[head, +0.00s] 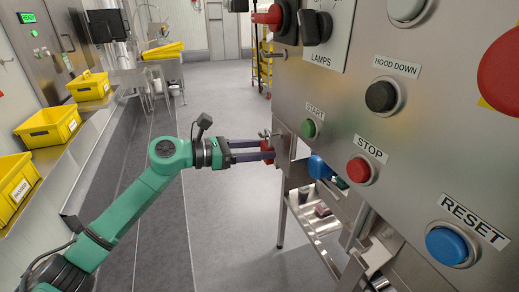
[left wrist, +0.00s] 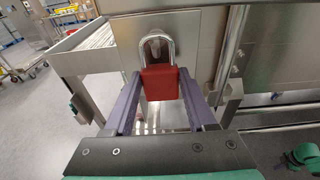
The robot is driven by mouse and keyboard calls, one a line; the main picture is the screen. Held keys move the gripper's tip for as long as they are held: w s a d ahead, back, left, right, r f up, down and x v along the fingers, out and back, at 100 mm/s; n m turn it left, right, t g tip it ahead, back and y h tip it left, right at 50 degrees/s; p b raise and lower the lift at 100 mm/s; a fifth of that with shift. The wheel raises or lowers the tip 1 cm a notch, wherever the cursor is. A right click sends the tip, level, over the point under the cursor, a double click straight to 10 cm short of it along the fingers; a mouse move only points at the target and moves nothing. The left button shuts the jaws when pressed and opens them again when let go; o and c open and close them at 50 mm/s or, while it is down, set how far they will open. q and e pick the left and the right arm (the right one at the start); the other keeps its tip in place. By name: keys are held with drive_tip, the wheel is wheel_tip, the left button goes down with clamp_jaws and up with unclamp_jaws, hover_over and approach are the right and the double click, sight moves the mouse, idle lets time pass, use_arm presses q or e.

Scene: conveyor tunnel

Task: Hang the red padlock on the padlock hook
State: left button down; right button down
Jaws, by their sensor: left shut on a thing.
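The padlock's silver shackle (left wrist: 156,41) points up, in front of a light metal plate (left wrist: 186,42). In the head view the red padlock (head: 268,146) shows only in small part at the fingertips. My right gripper is not in view.
The control panel (head: 420,100) with several buttons fills the right side. A steel tray (head: 322,222) with small items lies below it. Yellow crates (head: 50,126) stand on a conveyor at left. The grey floor between is clear.

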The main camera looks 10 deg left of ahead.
use_arm(q)
drive_tip(key=shift+f, duration=0.2)
drive_tip(key=shift+c, duration=0.7)
unclamp_jaws()
drive_tip(key=b+v, duration=0.7)
drive_tip(key=v, duration=0.7)
drive_tip(key=shift+s+a, duration=0.25)
